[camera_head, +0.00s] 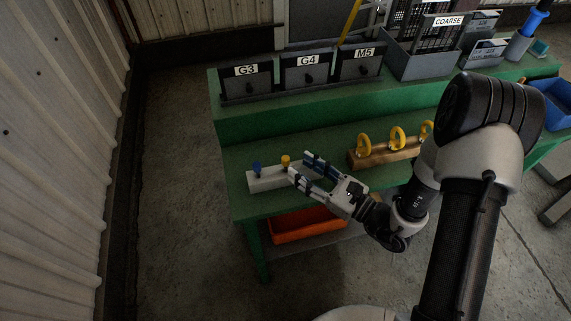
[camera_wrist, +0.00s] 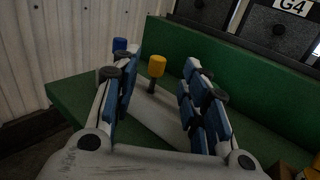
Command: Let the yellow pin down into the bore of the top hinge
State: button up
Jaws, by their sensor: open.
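The yellow pin (camera_head: 286,160) stands upright in a pale block (camera_head: 265,182) on the green bench. In the wrist view the yellow pin (camera_wrist: 156,66) shows its round head and a short shank, between the fingertips and a little beyond them. A blue pin (camera_head: 257,168) stands in the same block, to the left; it also shows in the wrist view (camera_wrist: 120,44). My gripper (camera_head: 300,164) is open and empty, its fingers pointing at the yellow pin from the right. I cannot make out the top hinge or its bore in either view.
Dark bins labelled G3 (camera_head: 246,84), G4 (camera_head: 306,71) and M5 (camera_head: 359,65) stand on the raised green shelf (camera_head: 290,108). A wooden block with yellow rings (camera_head: 397,138) lies right of my gripper. An orange bin (camera_head: 307,225) sits below the bench top.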

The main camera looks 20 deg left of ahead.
aim_at(286, 158)
jog(key=shift+b+x, duration=0.65)
jog(key=shift+x, duration=2.55)
jog(key=shift+s, duration=0.15)
grip_shut()
